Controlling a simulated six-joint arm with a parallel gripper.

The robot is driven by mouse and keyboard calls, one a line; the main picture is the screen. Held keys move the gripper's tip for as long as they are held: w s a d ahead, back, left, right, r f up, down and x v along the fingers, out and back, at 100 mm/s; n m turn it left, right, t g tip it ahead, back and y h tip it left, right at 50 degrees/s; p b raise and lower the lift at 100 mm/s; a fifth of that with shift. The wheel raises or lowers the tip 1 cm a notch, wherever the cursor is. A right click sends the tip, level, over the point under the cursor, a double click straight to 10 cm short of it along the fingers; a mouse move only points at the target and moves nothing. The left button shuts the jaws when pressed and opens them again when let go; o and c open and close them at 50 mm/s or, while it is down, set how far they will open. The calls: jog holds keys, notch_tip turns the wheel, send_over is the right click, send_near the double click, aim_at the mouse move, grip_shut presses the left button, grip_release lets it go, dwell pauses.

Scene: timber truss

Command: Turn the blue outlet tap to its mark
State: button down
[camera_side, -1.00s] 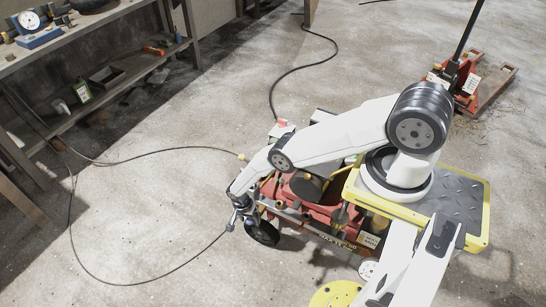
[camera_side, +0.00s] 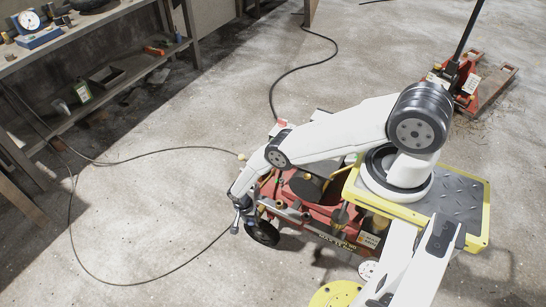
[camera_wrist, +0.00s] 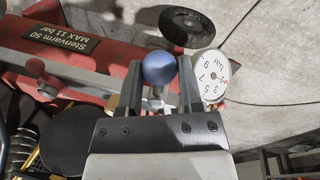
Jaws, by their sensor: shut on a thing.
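The blue outlet tap shows in the wrist view as a round blue knob (camera_wrist: 159,67) on a pale metal stem. My gripper (camera_wrist: 160,82) has its two dark fingers on either side of the knob and stem, shut on the tap. In the side view my gripper (camera_side: 239,217) is low at the left end of the red compressor (camera_side: 318,212). The tap is hidden or too small to make out there. I cannot pick out the tap's mark in either view.
A round pressure gauge (camera_wrist: 214,76) sits just right of the fingers, and a black wheel (camera_wrist: 187,27) is beyond them. A black hose (camera_side: 150,279) curves across the floor. A workbench (camera_side: 110,28) stands at upper left. Open concrete floor lies between.

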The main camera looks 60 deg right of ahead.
jog(key=s+d+n+t+h, duration=0.1)
jog(key=s+d+n, duration=0.3)
jog(key=n, duration=1.2)
jog(key=shift+s+d+n+t+h, duration=0.2)
jog(key=shift+n+t+h, duration=0.1)
jog(key=shift+t, duration=0.4)
jog(key=shift+c, duration=1.3)
grip_release()
jog(key=shift+r, duration=0.2)
notch_tip(320, 180, up, 7)
jog(key=a, duration=0.1)
jog(key=shift+s+a, duration=0.15)
jog(key=shift+a, duration=0.05)
jog(key=shift+r, duration=0.1)
